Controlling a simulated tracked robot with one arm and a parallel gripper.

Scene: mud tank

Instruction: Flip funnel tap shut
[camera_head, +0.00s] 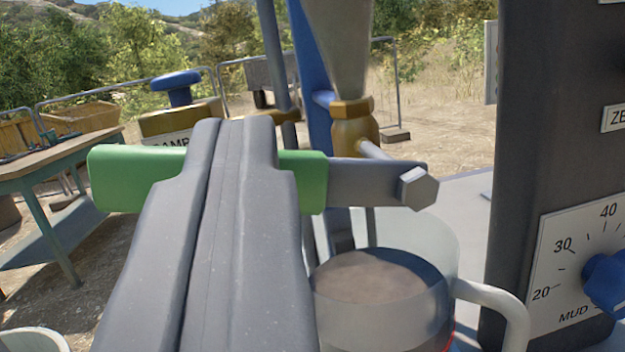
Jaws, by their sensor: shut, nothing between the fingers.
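The funnel (341,45) is a grey metal cone at the top middle, with a brass tap body (353,132) beneath it. The tap's lever has a green grip (120,180) and a grey bar (360,183) with a hex bolt head at its right end. The lever lies about level across the picture. My gripper (232,124) is shut and empty, its grey fingers in front of the green grip and hiding its middle. I cannot tell whether they touch it.
A clear jug (440,258) with brown mud stands below the tap. A dark column (540,130) at right carries a dial plate (575,255) with a blue knob (605,285). A blue-topped brass fitting (178,90) stands behind the grip. A workbench (60,160) is at far left.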

